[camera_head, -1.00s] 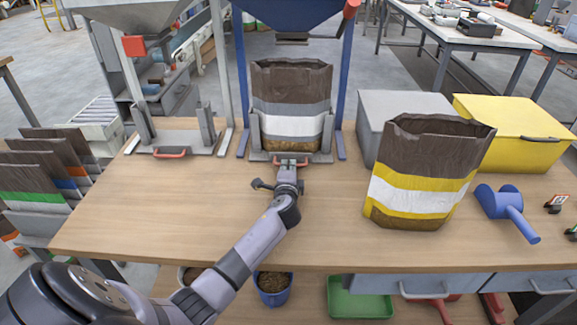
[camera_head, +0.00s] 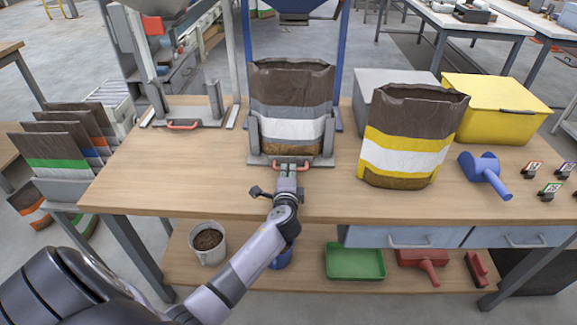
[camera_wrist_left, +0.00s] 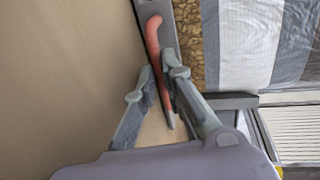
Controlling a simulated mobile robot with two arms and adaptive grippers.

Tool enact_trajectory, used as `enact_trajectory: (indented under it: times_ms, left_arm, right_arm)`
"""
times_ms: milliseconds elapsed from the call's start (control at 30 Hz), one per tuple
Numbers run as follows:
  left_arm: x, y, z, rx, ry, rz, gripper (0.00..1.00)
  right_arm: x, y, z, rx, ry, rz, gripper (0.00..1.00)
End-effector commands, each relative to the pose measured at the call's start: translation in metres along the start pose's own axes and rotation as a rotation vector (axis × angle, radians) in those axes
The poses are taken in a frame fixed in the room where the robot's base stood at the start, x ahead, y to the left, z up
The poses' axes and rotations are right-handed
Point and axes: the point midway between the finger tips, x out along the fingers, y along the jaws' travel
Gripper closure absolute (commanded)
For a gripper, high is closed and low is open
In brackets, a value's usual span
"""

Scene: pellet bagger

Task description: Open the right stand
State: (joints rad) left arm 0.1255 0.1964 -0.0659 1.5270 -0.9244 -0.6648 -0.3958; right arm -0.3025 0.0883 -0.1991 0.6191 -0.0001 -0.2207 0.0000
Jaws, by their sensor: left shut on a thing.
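The right stand (camera_head: 262,160) is a grey base with upright side plates, in front of the blue-framed hopper (camera_head: 295,5). It bears an open brown bag (camera_head: 290,85) with grey and white bands and pellets showing low down. Its red handle (camera_head: 303,162) faces me. My left gripper (camera_head: 288,170) is shut on this handle. In the left wrist view the red handle (camera_wrist_left: 154,45) runs between the fingers (camera_wrist_left: 163,78). The stand's base sits forward of the blue posts' feet. My right gripper is not in view.
The left stand (camera_head: 205,120), empty, has its own red handle. A yellow-banded bag (camera_head: 405,150), a blue scoop (camera_head: 485,172), a grey box (camera_head: 368,88) and a yellow box (camera_head: 495,105) are on the right. The bench front (camera_head: 190,185) is clear to the left of my arm.

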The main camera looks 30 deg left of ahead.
Motion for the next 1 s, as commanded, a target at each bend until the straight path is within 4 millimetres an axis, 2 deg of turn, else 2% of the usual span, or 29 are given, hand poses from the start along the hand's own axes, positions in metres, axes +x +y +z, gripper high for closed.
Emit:
enact_trajectory:
  times_ms: [100,300,767,800,900,1000]
  left_arm:
    - [-0.011,0.003,0.000,0.000,-0.001,0.002,1.00]
    - [-0.021,0.005,0.000,0.000,0.000,0.002,1.00]
    - [-0.023,0.006,0.000,0.000,0.000,0.001,1.00]
    - [-0.023,0.006,0.000,0.000,0.000,0.001,0.89]
    - [-0.023,0.006,0.000,0.000,0.000,0.001,0.82]
    - [-0.023,0.006,0.000,0.000,0.000,0.001,0.82]
  right_arm:
    - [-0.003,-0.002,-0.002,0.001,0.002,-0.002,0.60]
    - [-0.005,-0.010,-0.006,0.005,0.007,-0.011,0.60]
    - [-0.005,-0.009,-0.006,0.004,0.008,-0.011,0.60]
    - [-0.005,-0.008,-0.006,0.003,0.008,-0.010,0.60]
    - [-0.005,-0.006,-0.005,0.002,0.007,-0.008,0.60]
    - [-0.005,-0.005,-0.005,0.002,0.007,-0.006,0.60]
